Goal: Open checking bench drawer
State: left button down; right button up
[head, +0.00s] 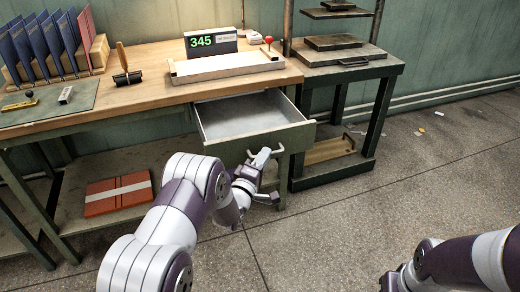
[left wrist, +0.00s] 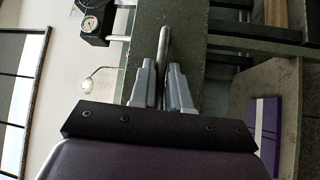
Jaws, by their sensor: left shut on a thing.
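The checking bench (head: 150,68) has a wooden top and a green frame. Its drawer (head: 245,113) is pulled out from under the top, and its grey inside looks empty. My left gripper (head: 263,157) is at the drawer's green front, low and toward the right. In the left wrist view, the fingers (left wrist: 165,88) are shut on a metal bar handle (left wrist: 164,45) that stands off the green drawer front (left wrist: 190,30). The gripper hides part of the handle in the head view. My right arm shows at the lower right; its gripper is out of view.
A display reading 345 (head: 211,41) and a white tray (head: 225,68) stand on the bench top, with blue binders (head: 40,45) at left. An orange packet (head: 118,194) lies on the lower shelf. A dark stand (head: 345,75) is close right of the drawer. Floor in front is clear.

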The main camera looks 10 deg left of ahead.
pick_arm(q)
jog(key=shift+s+d, duration=0.1)
jog(key=shift+s, duration=0.05)
jog(key=c, duration=1.2)
grip_release()
jog(key=shift+o, duration=0.2)
jog(key=p+v, duration=0.2)
jog(key=v, duration=1)
jog(key=shift+s+p, duration=0.35)
